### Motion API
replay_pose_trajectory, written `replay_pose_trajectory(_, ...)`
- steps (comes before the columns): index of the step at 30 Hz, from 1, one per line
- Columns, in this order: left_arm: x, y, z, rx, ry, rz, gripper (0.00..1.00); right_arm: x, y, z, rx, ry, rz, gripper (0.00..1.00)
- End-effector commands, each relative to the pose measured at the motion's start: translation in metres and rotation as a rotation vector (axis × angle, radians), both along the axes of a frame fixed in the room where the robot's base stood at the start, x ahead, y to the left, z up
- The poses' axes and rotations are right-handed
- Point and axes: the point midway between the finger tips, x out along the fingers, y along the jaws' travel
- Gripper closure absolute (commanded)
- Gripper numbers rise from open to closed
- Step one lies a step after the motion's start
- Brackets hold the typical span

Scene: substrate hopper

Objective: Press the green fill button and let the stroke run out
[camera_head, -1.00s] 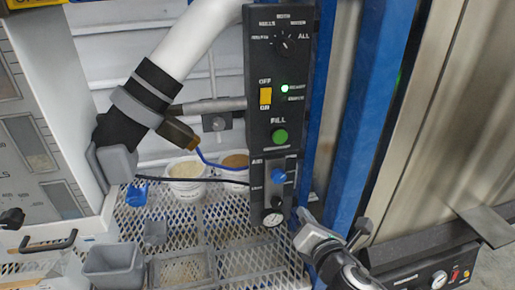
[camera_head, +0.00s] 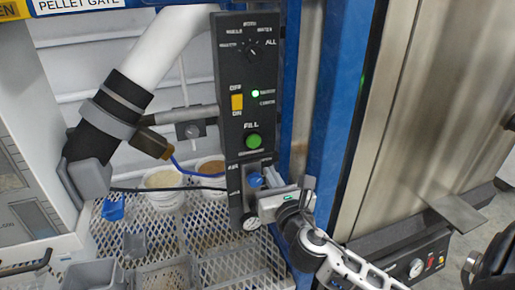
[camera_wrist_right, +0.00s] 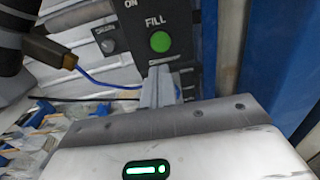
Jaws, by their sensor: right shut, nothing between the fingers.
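The green fill button (camera_head: 253,141) sits under the word FILL on a tall black control panel (camera_head: 243,115). It also shows in the right wrist view (camera_wrist_right: 160,42), uncovered. My right gripper (camera_head: 262,180) is just below the button, in front of the lower air section with its blue knob (camera_head: 255,180). In the right wrist view its shut fingers (camera_wrist_right: 160,75) point up toward the button, with a small gap in the picture between tips and button. Nothing is between the fingers. Whether the tips touch the panel I cannot tell. My left gripper is not in view.
A yellow OFF/ON switch (camera_head: 237,102), a lit green lamp (camera_head: 255,93) and a selector dial (camera_head: 252,46) are above the button. A gauge (camera_head: 251,222) is below. A blue post (camera_head: 345,110) stands to the right. White tubs (camera_head: 165,188) stand on the mesh shelf.

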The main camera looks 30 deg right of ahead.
Motion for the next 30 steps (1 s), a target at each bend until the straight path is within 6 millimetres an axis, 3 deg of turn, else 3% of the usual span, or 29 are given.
replay_pose_trajectory(9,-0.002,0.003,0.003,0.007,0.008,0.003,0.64,0.067,-0.02,0.004,-0.001,-0.002,-0.002,1.0)
replay_pose_trajectory(15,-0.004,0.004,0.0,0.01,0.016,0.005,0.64,0.094,-0.028,0.003,0.001,0.0,-0.001,1.0)
replay_pose_trajectory(30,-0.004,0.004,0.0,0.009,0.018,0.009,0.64,0.104,-0.031,0.003,0.0,0.001,0.0,1.0)
